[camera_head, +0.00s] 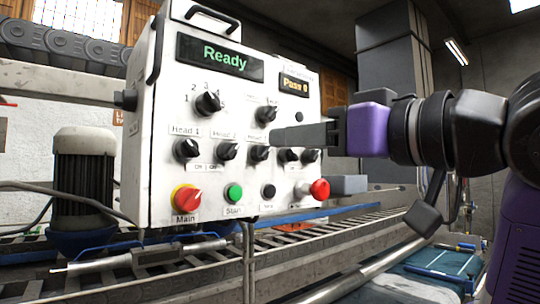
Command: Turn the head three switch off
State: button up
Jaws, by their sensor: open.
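The white control panel (150,160) faces me at the centre left. Its head switches are black knobs in a row. The head three switch (259,154) is the third from the left, below a small label that is hard to read. My gripper (275,137) reaches in from the right, with its dark fingers pointing left. Its tips are just right of and slightly above the head three switch in the picture. The fingers overlap each other, and I cannot tell whether they touch the panel. They hold nothing that I can see. The knob's exact setting is too small to read.
The head one switch (186,150) and head two switch (228,151) are to the left; more knobs (309,155) are to the right. Below are the red and yellow Main switch (187,197), green Start button (233,193), black button (268,191) and red button (319,189). The display (222,57) reads "Ready".

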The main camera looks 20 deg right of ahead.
aim_at(268, 154)
jog(key=shift+m+h, duration=0.3)
jog(key=x, duration=0.2)
jog(key=f+x, duration=0.1)
jog(key=x, duration=0.2)
jog(key=p+x, duration=0.1)
jog(key=x, duration=0.1)
jog(key=shift+w+d+f, duration=0.2)
jog(key=shift+w+f, duration=0.15)
jog(key=shift+w, duration=0.1)
grip_shut()
